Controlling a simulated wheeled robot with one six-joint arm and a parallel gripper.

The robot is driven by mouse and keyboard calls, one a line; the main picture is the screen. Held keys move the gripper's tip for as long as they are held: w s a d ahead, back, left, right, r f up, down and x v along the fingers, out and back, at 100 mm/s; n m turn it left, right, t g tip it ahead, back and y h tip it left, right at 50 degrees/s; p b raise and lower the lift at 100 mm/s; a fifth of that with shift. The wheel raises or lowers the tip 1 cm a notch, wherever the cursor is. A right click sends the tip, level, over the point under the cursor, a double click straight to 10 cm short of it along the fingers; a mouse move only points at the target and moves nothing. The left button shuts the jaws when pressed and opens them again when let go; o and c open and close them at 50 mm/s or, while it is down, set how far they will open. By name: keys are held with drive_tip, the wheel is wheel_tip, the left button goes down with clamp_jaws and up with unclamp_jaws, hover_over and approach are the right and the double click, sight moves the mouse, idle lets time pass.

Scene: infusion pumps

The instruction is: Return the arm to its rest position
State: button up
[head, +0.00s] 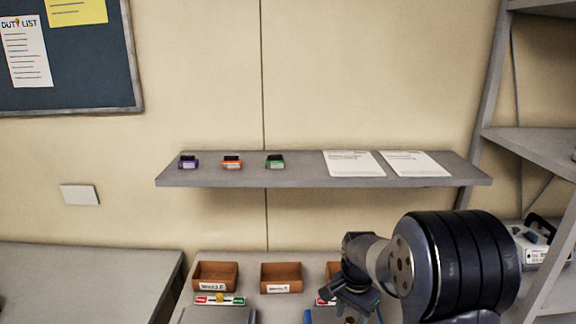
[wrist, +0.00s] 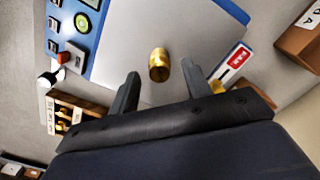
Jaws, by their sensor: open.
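My gripper (head: 350,300) hangs over the bench at the lower right of the head view, with my arm reaching in from the right. In the wrist view my gripper (wrist: 160,70) is open, its two dark fingers spread apart. A small brass cylinder (wrist: 158,66) shows between the fingertips in the picture, over a grey panel (wrist: 140,30) of a blue-edged device. The fingers do not appear to touch it. I cannot tell how far the fingertips are above the panel.
A wall shelf (head: 300,180) holds three small coloured blocks and two paper sheets. Brown bins (head: 216,276) stand on the bench below. A rack (head: 540,145) with a white device (head: 532,248) is at the right.

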drive_tip(key=shift+r, duration=1.55)
